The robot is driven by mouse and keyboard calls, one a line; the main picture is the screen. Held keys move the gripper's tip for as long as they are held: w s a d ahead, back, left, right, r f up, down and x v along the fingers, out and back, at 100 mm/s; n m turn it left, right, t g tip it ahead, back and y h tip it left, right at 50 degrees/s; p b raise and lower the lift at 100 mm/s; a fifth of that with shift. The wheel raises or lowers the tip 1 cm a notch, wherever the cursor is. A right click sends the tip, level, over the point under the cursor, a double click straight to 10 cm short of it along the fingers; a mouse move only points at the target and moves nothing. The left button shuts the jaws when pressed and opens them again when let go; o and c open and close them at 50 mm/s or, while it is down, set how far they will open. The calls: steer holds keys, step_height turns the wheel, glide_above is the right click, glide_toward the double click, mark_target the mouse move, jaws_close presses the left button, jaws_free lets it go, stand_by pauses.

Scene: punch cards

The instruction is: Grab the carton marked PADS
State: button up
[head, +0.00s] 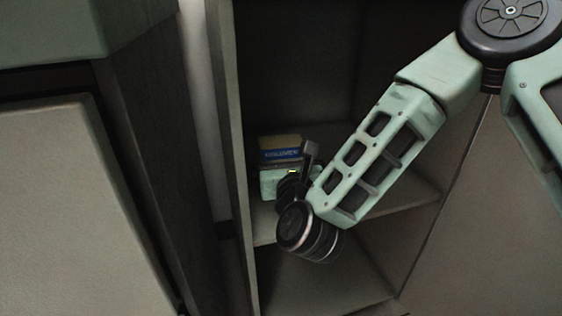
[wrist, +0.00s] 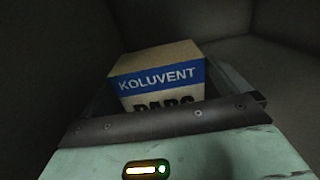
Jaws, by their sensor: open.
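The carton (head: 280,143) is tan with a blue band and stands on a shelf inside the open cabinet in the head view. In the wrist view the carton (wrist: 158,60) shows the word KOLUVENT on its band and dark letters below that look like PADS, their lower part hidden. My gripper (head: 275,182) is at the shelf, just in front of the carton, and hides its lower part. In the wrist view my gripper (wrist: 165,97) is open, with a finger at the right side of the carton. The left finger is hard to make out. I cannot tell whether either finger touches the carton.
The carton's shelf (head: 405,200) has bare room to the right, beneath my arm. The cabinet's left side wall (head: 236,160) stands close to the carton and gripper. A lower compartment (head: 330,285) looks empty. A dark-sided unit with a pale front (head: 70,200) stands at the left.

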steer(key=w, duration=0.3)
steer(key=shift+w+a, duration=0.2)
steer(key=shift+a, duration=0.1)
steer(key=c, duration=1)
steer(key=shift+o, duration=0.2)
